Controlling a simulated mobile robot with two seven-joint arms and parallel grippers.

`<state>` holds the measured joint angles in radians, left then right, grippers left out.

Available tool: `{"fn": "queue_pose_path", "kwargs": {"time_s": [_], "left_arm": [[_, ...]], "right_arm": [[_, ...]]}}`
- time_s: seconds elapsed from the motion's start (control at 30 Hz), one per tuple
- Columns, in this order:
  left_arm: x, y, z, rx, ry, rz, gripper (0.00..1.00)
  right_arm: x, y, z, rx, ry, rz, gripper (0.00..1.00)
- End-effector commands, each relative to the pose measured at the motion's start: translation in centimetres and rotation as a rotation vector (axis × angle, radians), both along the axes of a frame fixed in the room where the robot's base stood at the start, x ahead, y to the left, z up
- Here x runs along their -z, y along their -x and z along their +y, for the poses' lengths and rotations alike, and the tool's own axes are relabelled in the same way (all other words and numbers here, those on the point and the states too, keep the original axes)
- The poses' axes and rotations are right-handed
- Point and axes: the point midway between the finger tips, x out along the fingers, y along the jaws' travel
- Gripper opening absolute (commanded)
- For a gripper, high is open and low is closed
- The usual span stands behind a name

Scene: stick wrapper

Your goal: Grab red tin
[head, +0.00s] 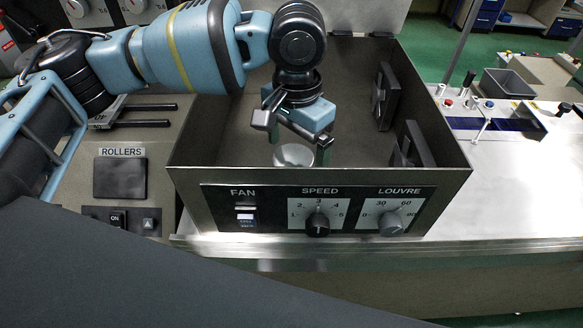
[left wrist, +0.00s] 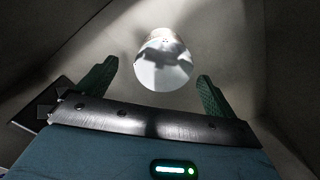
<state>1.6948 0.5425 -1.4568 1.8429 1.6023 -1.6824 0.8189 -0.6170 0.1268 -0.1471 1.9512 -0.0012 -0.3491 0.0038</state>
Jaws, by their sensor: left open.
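A short, round tin-like thing (head: 294,155) with a pale grey-white top stands on the floor of the open metal box (head: 190,165). I see no red on it. In the left wrist view the round thing (left wrist: 163,75) shows a shiny pale face with a dark shadow across it. My left gripper (head: 297,144) points down into the box, just above it. Its green fingers are open and apart, and in the left wrist view (left wrist: 159,70) the round thing appears between and beyond the fingertips, with nothing held. My right gripper is out of view.
The box's walls surround the gripper, and its front panel carries fan, speed knob (head: 317,224) and louvre knob (head: 391,223). Dark brackets (head: 385,95) stick out from the right inner wall. A panel with rollers lies left; a pale bench (head: 520,185) is right.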

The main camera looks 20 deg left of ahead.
Motion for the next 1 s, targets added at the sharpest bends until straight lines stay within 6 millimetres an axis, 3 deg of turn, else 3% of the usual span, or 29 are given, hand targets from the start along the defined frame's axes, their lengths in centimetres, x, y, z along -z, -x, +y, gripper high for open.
{"fn": "queue_pose_path", "kwargs": {"time_s": [0.17,0.5,0.8,1.0], "left_arm": [[0.6,0.0,0.1,-0.001,-0.001,0.000,0.93],[4.7,0.1,0.7,-0.002,0.001,0.000,0.93],[5.1,0.1,0.7,-0.003,0.001,-0.002,0.93],[5.1,0.1,0.7,-0.003,0.002,-0.001,0.67]], "right_arm": [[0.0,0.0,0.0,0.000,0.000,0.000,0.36],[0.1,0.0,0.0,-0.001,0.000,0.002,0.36],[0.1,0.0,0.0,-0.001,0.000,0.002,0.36],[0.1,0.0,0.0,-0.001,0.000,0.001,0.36]]}}
